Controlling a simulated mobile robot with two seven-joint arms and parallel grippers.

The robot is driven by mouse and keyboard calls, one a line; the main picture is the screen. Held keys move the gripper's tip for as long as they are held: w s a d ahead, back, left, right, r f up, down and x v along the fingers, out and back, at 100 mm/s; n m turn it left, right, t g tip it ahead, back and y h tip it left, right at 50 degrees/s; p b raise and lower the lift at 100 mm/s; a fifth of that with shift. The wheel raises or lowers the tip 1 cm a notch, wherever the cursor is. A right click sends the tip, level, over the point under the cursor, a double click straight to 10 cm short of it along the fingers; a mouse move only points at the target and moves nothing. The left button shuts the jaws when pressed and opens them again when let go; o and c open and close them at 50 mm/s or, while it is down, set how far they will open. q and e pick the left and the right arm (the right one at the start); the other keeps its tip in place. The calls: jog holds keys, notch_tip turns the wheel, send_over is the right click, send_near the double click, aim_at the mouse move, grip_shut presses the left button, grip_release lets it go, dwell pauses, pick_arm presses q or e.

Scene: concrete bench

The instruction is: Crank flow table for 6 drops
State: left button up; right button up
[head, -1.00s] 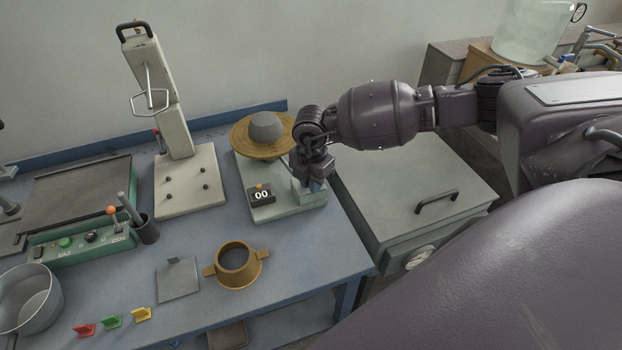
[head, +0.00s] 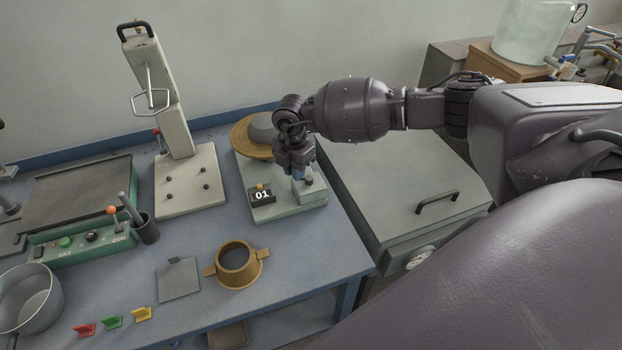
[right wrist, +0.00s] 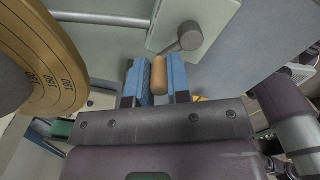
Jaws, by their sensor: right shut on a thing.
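The flow table (head: 290,208) is a pale green base on the blue bench, with a round brass disc (head: 241,138) bearing a grey rounded mass (head: 262,129). Its small black counter (head: 262,195) reads 01. My right gripper (head: 303,172) is over the right side of the base, in front of the disc. In the right wrist view the blue fingers (right wrist: 157,80) are shut on a tan crank handle (right wrist: 158,76). A grey crank hub (right wrist: 191,36) shows beyond, and the graduated disc (right wrist: 62,62) is at left. My left gripper is out of view.
A brass mould (head: 239,266) and a grey plate (head: 179,279) lie in front of the table. A tall pale stand (head: 188,180) is to the left. A grey lidded box (head: 400,200) with a handle stands close on the right.

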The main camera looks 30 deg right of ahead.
jog(key=shift+w+d, duration=0.3)
jog(key=shift+d, duration=0.25)
jog(key=shift+w+d, duration=0.3)
jog(key=shift+d, duration=0.85)
jog(key=shift+s, duration=0.1)
